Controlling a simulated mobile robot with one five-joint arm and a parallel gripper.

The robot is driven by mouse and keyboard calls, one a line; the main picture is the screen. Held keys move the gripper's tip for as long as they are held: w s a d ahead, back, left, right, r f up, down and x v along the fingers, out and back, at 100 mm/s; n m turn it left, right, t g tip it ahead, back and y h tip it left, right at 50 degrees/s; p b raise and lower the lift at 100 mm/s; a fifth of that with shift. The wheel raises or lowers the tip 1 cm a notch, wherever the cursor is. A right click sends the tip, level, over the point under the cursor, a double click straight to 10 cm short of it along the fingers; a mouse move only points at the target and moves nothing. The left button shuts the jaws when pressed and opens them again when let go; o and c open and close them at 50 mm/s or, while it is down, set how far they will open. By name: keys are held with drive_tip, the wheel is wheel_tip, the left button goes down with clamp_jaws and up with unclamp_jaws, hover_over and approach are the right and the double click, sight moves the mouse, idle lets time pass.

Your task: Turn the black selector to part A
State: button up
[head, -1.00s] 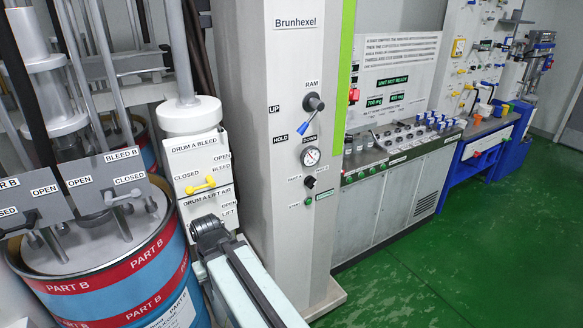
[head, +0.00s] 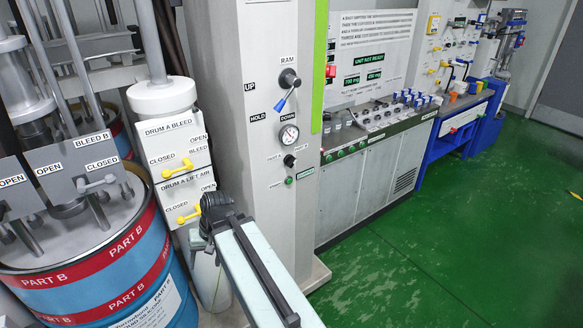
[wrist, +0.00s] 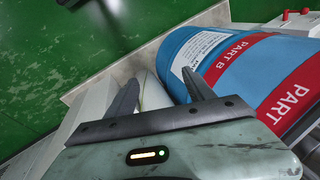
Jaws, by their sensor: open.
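The black selector (head: 289,160) is a small knob on the front of the grey column (head: 275,215), below the round gauge and above a green button. Small labels sit on either side of it, too small to read surely, and I cannot tell which one it points to. My gripper (wrist: 160,90) shows in the wrist view with its two dark fingers apart and nothing between them. It is tilted down over the pale base beside the blue PART B drum (wrist: 250,65). The selector is not in the wrist view. In the head view my arm is left of the selector, apart from it.
The ram lever (head: 285,90) with a blue handle and the gauge (head: 289,135) are above the selector. Yellow drum A valve handles (head: 178,168) are to the left, near my arm. A control bench (head: 370,170) stands to the right. The green floor (head: 440,220) in front is clear.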

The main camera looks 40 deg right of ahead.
drive_tip(key=w+d+m+t+y+b, duration=0.35)
drive_tip(key=w+d+m+t, duration=0.35)
drive_tip(key=d, duration=0.4)
drive_tip(key=m+t+h+b, duration=0.6)
drive_tip(key=m+t+h, duration=0.25)
drive_tip(key=m, duration=0.85)
approach(293, 163)
drive_tip(key=w+y, duration=0.1)
drive_tip(key=w, duration=0.1)
drive_tip(key=shift+t, duration=0.25)
drive_tip(key=w, duration=0.5)
drive_tip(key=w+d, duration=0.1)
drive_tip(key=w, duration=0.2)
drive_tip(key=shift+f+p, duration=0.15)
drive_tip(key=shift+p, duration=0.15)
drive_tip(key=shift+s, duration=0.1)
clamp_jaws()
